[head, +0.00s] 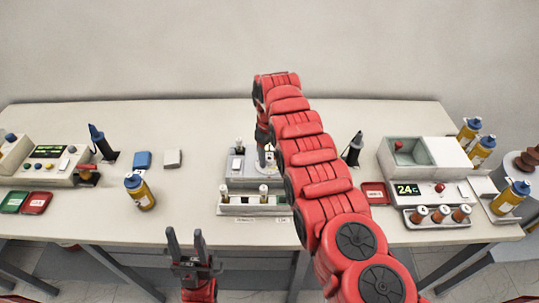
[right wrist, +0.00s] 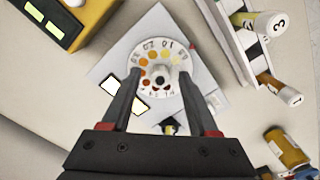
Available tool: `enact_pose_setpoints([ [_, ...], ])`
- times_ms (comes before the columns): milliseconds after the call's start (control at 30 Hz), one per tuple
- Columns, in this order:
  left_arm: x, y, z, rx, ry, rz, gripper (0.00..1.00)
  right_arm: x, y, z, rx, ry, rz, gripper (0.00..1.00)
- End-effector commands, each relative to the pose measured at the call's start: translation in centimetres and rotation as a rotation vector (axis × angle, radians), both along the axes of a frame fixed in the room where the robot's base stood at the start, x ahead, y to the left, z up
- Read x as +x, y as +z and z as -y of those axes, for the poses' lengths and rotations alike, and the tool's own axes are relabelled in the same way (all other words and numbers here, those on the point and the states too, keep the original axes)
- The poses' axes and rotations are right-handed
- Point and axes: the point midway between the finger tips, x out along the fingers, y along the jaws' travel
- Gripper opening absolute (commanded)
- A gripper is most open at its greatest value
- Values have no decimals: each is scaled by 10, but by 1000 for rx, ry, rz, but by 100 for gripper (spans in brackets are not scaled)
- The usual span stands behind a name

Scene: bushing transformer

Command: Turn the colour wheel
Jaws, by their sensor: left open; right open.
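The colour wheel (right wrist: 151,56) is a white disc with printed numbers, a ring of yellow, orange and dark red dots and a raised grey centre knob. It sits on a pale grey plate. In the head view its grey device (head: 239,180) stands at mid-table, with the wheel partly hidden by my right arm. My right gripper (right wrist: 160,79) is open and points at the wheel, its fingertips on either side of the knob; I cannot tell whether they touch. My left gripper (head: 185,238) is open and empty in front of the table's front edge.
A rack with two small vials (head: 252,207) stands in front of the device. A yellow bottle (head: 140,192) and blue block (head: 142,159) are left of it. A box with a 24C display (head: 408,189) is at right. Bare table lies between the bottle and the device.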

Motion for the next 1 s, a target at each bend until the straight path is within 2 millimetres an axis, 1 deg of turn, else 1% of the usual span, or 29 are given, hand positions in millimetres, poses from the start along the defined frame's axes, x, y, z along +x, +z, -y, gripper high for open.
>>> enact_pose_setpoints([
  [100, 0, 1, 0, 0, 0, 0, 50, 1, -4, 0, 1, -1, 3, 61],
  [267, 0, 0, 0, 0, 0, 0, 50, 1, -4, 0, 1, 0, 3, 61],
  [300, 0, 0, 0, 0, 0, 0, 50, 1, -4, 0, 1, 0, 3, 53],
  [367, 0, 0, 0, 0, 0, 0, 50, 1, -4, 0, 1, 0, 3, 43],
  [400, 0, 0, 0, 0, 0, 0, 50, 1, -4, 0, 1, 0, 3, 35],
  [600, 0, 0, 0, 0, 0, 0, 50, 0, -4, 0, 1, 0, 2, 0],
  [833, 0, 0, 0, 0, 0, 0, 50, 0, -4, 0, 1, -2, 2, 0],
  [1000, 0, -5, 0, 0, 0, 0, 50, 0, -6, 0, 1, -30, 1, 0],
])
